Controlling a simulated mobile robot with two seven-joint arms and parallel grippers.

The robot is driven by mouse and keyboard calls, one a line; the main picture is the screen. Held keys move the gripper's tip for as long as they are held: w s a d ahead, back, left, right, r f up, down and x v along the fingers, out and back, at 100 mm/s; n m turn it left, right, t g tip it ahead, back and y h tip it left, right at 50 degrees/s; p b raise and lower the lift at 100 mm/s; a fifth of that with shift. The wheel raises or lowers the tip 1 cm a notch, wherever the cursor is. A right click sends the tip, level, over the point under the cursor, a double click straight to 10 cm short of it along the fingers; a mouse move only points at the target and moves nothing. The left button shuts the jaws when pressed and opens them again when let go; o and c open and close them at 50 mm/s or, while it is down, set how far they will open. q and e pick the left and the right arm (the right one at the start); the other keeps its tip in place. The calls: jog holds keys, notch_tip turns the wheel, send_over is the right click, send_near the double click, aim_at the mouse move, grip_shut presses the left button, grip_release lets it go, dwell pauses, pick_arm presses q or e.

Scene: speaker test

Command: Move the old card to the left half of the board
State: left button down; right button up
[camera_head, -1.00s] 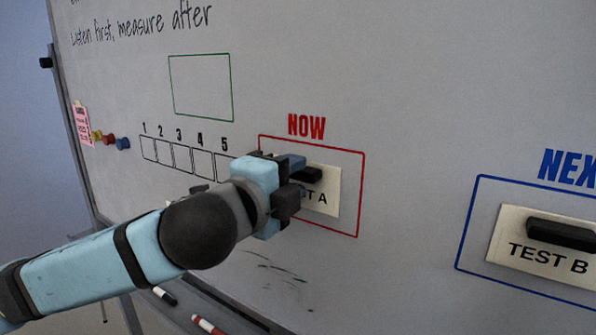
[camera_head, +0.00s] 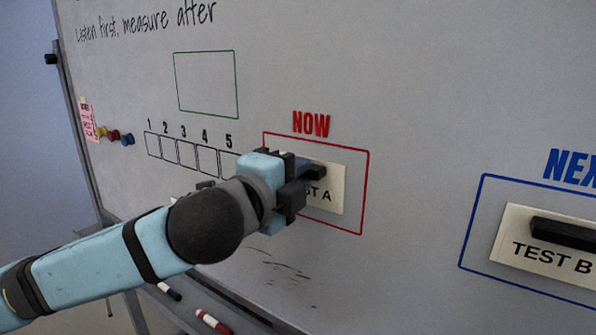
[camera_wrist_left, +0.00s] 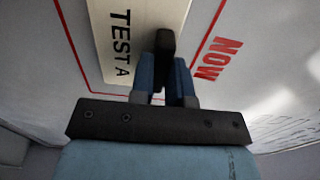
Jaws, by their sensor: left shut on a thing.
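The TEST A card (camera_head: 338,196) is on the whiteboard inside the red NOW frame; its left part is hidden behind my gripper in the head view. In the left wrist view the card (camera_wrist_left: 122,45) shows its lettering sideways, with a black bar handle (camera_wrist_left: 166,50) on it. My left gripper (camera_head: 310,180) is at the card, its blue fingers (camera_wrist_left: 160,78) shut on the black handle. The TEST B card (camera_head: 530,248) with its own black handle sits inside the blue frame at the right. My right gripper is not in view.
The whiteboard (camera_head: 420,80) has an empty green frame (camera_head: 206,84) and a row of numbered boxes (camera_head: 188,154) on its left. Coloured magnets (camera_head: 113,135) and a pink note (camera_head: 87,120) are at the left edge. Markers (camera_head: 213,321) lie on the tray below.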

pick_arm(q)
jog(key=shift+s+a, duration=0.1)
jog(key=shift+s+a, duration=0.4)
jog(key=shift+s, duration=0.15)
jog(key=shift+s, duration=0.1)
jog(key=shift+p+v, duration=0.45)
jog(key=shift+v, duration=2.15)
